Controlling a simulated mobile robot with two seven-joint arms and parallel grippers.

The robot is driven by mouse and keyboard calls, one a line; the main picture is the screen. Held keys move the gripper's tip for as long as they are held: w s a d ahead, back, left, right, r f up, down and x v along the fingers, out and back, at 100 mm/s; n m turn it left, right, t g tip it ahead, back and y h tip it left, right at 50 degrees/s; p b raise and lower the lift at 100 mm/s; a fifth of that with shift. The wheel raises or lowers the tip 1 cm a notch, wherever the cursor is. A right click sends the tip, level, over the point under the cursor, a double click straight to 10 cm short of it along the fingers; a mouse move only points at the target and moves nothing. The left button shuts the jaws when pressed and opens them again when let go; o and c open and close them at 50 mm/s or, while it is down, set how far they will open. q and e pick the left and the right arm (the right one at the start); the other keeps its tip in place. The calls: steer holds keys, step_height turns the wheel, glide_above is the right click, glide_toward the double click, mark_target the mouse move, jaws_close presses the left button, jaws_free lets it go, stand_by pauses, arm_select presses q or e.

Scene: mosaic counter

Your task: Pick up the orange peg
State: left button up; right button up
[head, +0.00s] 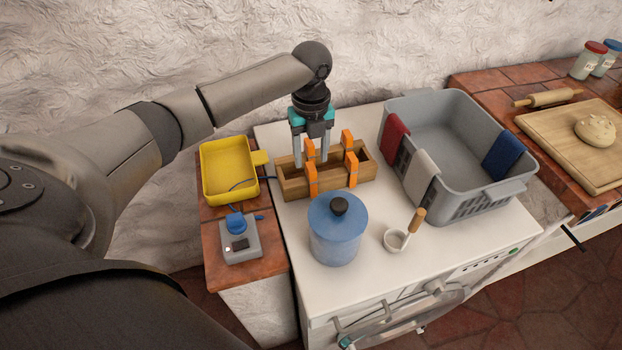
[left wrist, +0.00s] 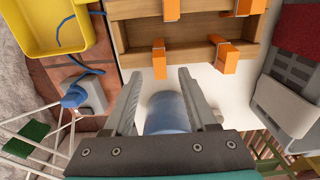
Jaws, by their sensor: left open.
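Several orange pegs are clipped on the rims of a wooden box (head: 334,185) on the white counter. The front-left orange peg (head: 312,181) also shows in the left wrist view (left wrist: 159,60), just beyond and between my fingertips. Another orange peg (head: 352,169) sits on the front rim to its right; two more are on the back rim. My left gripper (head: 311,160) points down at the box's left part, open, with nothing between its fingers. In the left wrist view its fingertips (left wrist: 160,78) are apart. My right gripper is not in view.
A blue lidded canister (head: 337,242) stands close in front of the box. A grey basket (head: 465,207) with cloths over its rim is at right. A yellow tray (head: 215,197) and grey switch box (head: 241,247) lie at left.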

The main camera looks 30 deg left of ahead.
mark_target(311, 167)
arm_select(q)
step_height(311, 167, down, 5)
steer(key=shift+r+b, duration=0.1)
steer(key=shift+b, duration=0.2)
jaws_close()
steer(key=shift+r, duration=0.1)
stand_by(0.4)
